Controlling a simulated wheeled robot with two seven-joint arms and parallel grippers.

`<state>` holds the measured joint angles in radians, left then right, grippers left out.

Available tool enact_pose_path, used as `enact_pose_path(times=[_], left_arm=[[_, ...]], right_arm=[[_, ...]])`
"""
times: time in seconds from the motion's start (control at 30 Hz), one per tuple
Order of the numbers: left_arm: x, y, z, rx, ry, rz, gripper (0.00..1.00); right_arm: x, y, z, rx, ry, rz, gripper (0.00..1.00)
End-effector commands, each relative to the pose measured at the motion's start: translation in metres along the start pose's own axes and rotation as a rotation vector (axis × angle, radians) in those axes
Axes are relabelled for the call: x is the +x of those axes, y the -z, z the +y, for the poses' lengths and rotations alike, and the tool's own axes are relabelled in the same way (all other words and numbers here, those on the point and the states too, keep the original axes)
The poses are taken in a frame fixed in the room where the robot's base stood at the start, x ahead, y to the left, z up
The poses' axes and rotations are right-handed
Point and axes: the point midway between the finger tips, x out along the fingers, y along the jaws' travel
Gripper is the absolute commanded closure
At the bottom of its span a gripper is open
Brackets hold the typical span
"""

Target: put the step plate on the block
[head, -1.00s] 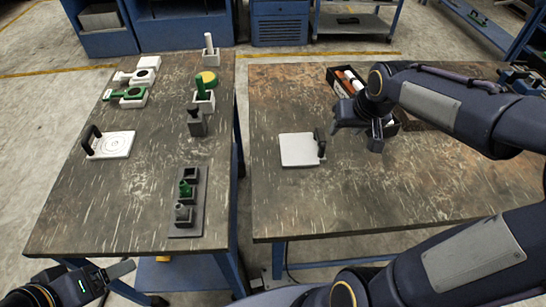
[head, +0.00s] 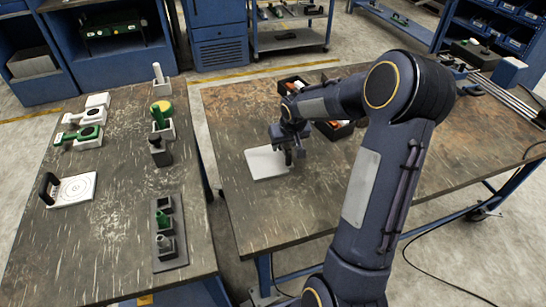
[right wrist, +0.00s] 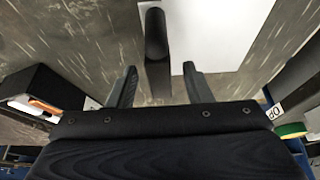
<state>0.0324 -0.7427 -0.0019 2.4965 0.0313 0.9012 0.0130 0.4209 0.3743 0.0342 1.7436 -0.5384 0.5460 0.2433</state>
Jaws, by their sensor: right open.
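A white plate with a black upright handle, which I take for the step plate (head: 262,163), lies on the right table. My right gripper (head: 287,143) is over the handle side of this plate. In the right wrist view, the right gripper's (right wrist: 158,88) fingers are open, one on each side of the black handle (right wrist: 156,45), with gaps. The white plate (right wrist: 215,25) lies beyond. Which thing is the block is unclear; a white slab with ring marks and a black upright (head: 75,188) lies on the left table. My left gripper is out of view.
A dark bin (head: 293,86) with orange and white items stands behind my right gripper. On the left table are green-and-white parts (head: 82,135), a dark rack with several sockets (head: 167,230) and a yellow-topped piece (head: 162,110). A gap separates the tables.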

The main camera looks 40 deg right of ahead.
Motion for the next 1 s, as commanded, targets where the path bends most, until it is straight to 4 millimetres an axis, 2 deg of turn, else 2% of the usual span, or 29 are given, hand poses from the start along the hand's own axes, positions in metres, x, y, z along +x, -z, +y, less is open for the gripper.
enact_pose_path(times=[0.23, 0.57, 1.0], left_arm=[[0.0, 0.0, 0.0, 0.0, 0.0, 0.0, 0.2], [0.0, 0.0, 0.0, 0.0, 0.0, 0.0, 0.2], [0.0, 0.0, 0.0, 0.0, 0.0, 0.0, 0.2]], right_arm=[[0.0012, 0.0002, 0.0001, 0.001, 0.0, 0.001, 0.56], [0.0009, 0.0002, 0.0, 0.001, 0.0, 0.001, 0.99], [0.0007, 0.0002, -0.0001, 0.001, 0.0, 0.001, 1.0]])
